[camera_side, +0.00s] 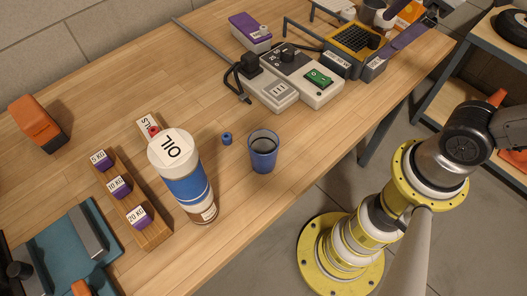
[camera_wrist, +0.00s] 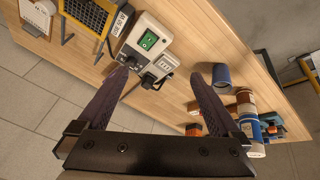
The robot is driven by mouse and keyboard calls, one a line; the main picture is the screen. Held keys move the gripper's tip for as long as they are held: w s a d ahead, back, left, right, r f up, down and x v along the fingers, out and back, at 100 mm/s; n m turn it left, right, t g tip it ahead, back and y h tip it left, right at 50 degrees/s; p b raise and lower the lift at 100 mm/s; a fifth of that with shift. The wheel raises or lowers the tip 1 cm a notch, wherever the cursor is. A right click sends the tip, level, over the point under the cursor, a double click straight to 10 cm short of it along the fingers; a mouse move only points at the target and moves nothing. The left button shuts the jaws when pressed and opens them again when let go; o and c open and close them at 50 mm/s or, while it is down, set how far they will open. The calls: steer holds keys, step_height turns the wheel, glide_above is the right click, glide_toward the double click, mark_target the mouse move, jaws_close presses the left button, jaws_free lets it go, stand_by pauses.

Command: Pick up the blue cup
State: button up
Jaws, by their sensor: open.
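The blue cup (camera_side: 262,156) stands upright on the wooden table, right of the oil bottle, with its open rim up. In the wrist view the blue cup (camera_wrist: 221,76) shows just right of my right-hand fingertip, farther away on the table. My gripper (camera_wrist: 160,74) is open, with its two dark fingers wide apart and nothing between them. In the side view my gripper (camera_side: 378,40) is at the upper right, above the far end of the table, well apart from the cup.
A tall oil bottle (camera_side: 181,178) stands left of the cup, and a small blue ring-like piece (camera_side: 227,139) lies between them. A power box with a green switch (camera_side: 318,80) and cables sits behind. A wooden weight block (camera_side: 136,212) is further left. Bare table lies around the cup's right.

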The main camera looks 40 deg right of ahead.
steer(key=w+a+n+g, duration=0.1)
steer(key=w+a+n, duration=0.3)
steer(key=w+n, duration=0.1)
steer(key=n+g, duration=0.4)
steer(key=n, duration=0.4)
glide_above(263, 151)
steer(key=s, duration=0.1)
step_height(263, 151, down, 8)
steer(key=f, duration=0.5)
steer(key=a+f, duration=0.1)
steer(key=f, duration=0.2)
steer(key=shift+s+f, duration=0.1)
steer(key=shift+s, duration=0.05)
steer(key=shift+s+a+f, duration=0.1)
steer(key=shift+a+f, duration=0.05)
steer(key=shift+f, duration=1.2)
steer(key=shift+s+a+f, duration=0.1)
steer(key=shift+f, duration=1.25)
